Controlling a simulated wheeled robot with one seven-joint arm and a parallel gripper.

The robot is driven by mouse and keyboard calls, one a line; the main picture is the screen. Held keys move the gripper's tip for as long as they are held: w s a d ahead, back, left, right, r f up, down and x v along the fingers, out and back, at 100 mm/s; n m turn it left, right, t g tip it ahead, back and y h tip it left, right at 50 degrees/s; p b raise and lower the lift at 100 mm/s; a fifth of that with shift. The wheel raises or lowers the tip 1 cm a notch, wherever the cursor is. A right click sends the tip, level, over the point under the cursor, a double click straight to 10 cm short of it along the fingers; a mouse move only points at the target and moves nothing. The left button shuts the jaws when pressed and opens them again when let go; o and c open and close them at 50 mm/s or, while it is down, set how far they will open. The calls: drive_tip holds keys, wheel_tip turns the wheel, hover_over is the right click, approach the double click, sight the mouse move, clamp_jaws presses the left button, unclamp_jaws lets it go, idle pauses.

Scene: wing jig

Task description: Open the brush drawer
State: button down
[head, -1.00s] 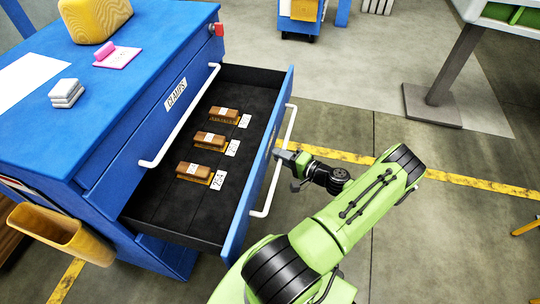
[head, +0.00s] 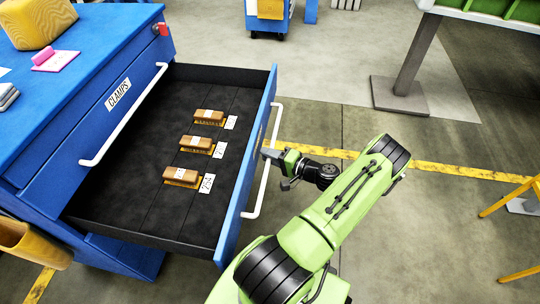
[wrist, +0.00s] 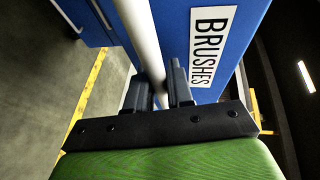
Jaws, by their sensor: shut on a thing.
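The brush drawer (head: 125,205) stands pulled out of the blue cabinet, its dark inside open to view. Several wooden brushes (head: 201,145) with tags lie in it in a row. Its blue front carries a white label reading BRUSHES (wrist: 212,45) in the wrist view. A white bar handle (head: 263,165) runs along the front; it also shows in the wrist view (wrist: 143,38). My gripper (head: 268,154) is at the handle's middle. In the wrist view the two dark fingers (wrist: 160,88) sit on either side of the bar, shut on it.
The closed CLAMPS drawer (head: 119,98) is above. A yellow block (head: 38,22) and a pink item (head: 64,55) are on the blue cabinet top. A yellow bin (head: 30,243) hangs at the lower left. The floor (head: 350,120) right of the drawer is clear up to a table leg (head: 410,60).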

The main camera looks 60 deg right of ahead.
drive_tip(key=shift+f, duration=0.1)
drive_tip(key=c, duration=1.1)
unclamp_jaws()
drive_tip(key=s+a+r+p, duration=0.1)
drive_tip(key=s+r, duration=0.2)
drive_tip(key=s, duration=1.2)
drive_tip(key=shift+s+p, duration=0.2)
drive_tip(key=shift+p, duration=0.15)
